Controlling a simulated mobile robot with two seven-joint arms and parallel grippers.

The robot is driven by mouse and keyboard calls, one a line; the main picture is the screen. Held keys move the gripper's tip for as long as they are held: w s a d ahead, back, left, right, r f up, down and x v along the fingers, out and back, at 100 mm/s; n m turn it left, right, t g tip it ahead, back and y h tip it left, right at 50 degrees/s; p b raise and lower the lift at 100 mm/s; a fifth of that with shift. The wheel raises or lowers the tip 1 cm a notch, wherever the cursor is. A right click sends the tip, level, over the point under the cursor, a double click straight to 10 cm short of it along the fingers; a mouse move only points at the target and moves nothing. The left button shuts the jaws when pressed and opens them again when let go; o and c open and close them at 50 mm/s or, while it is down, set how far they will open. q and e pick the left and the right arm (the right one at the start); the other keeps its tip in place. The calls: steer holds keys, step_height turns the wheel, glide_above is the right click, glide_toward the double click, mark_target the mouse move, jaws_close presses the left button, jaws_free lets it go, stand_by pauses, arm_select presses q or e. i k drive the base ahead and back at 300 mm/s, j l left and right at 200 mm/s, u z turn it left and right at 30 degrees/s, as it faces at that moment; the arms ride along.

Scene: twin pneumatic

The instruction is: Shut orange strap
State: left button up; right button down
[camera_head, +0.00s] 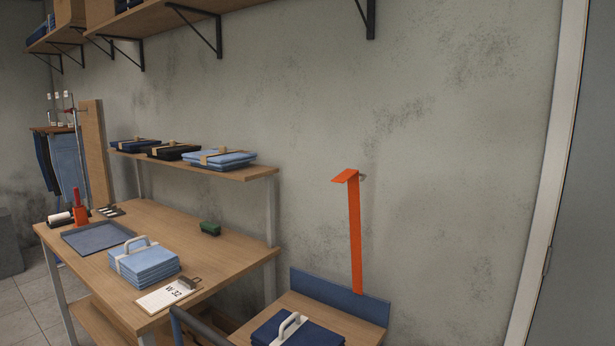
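The orange strap (354,235) is a long flat band standing upright against the grey wall. Its top end is bent over toward the left, by a small fitting on the wall. Its lower end reaches the blue back panel (340,296) of a small wooden stand (350,325). A stack of dark blue folded cloth (270,332) with a white handle lies on that stand, apart from the strap. Neither of my grippers shows in the head view.
A wooden table (215,270) at the left holds light blue folded cloth (145,264), a clipboard (168,293), a grey tray (98,238) and a green block (210,228). A shelf (240,174) above it carries folded stacks. A door frame (545,190) stands at the right.

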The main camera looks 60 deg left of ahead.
mark_target(351, 176)
steer(key=i+u, duration=0.1)
steer(key=u, duration=0.35)
steer(key=i+l+u, duration=0.1)
steer(key=u, duration=0.4)
steer(key=i+l+u, duration=0.1)
steer(key=u, duration=0.35)
